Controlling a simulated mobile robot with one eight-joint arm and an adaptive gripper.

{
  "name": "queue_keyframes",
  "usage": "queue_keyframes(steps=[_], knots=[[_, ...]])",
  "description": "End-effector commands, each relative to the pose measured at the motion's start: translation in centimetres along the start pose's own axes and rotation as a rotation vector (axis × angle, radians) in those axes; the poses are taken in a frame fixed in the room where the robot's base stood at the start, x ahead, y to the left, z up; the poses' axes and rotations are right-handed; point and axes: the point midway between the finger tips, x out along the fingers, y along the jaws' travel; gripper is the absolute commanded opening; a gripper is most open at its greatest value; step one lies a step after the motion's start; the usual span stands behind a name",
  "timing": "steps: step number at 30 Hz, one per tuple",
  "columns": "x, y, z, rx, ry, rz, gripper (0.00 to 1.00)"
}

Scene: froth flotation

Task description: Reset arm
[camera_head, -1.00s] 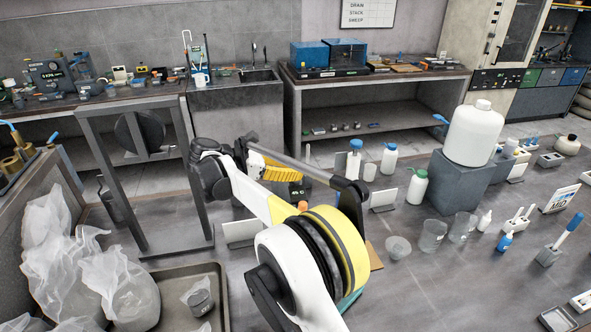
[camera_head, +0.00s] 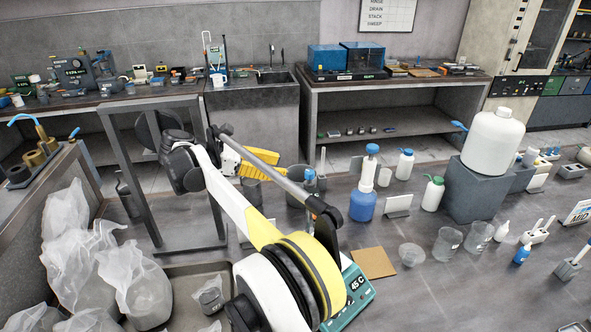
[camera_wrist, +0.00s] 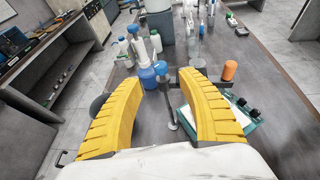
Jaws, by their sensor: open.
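My gripper (camera_head: 258,165) shows in the head view as yellow fingers at the end of my raised arm, above the bench and left of the blue bottle. In the wrist view its two curved yellow fingers (camera_wrist: 165,82) are spread wide with nothing held between them. Beyond the fingertips stands a blue bottle (camera_wrist: 149,78), apart from them. The same blue bottle (camera_head: 362,206) stands upright on the bench in the head view. My arm hides part of the bench centre.
A teal device with a lit display (camera_head: 352,297) sits beside my arm. A brown square pad (camera_head: 373,262), clear cups and a white carboy (camera_head: 492,140) on a grey block stand to the right. A metal frame (camera_head: 150,180) and a tray of bags (camera_head: 190,268) are left.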

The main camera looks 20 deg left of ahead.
Motion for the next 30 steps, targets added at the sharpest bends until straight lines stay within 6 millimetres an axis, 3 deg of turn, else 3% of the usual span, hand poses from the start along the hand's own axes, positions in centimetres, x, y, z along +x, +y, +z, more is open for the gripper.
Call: queue_keyframes(steps=[7,22,26,30], knots=[[-1.9,0.0,0.0,0.0,0.0,0.0,0.46],[-1.5,0.0,0.3,0.006,0.006,-0.002,0.46],[1.1,-0.3,2.2,0.068,0.054,-0.013,0.46],[6.9,-2.4,6.1,0.225,0.167,-0.042,0.46]])
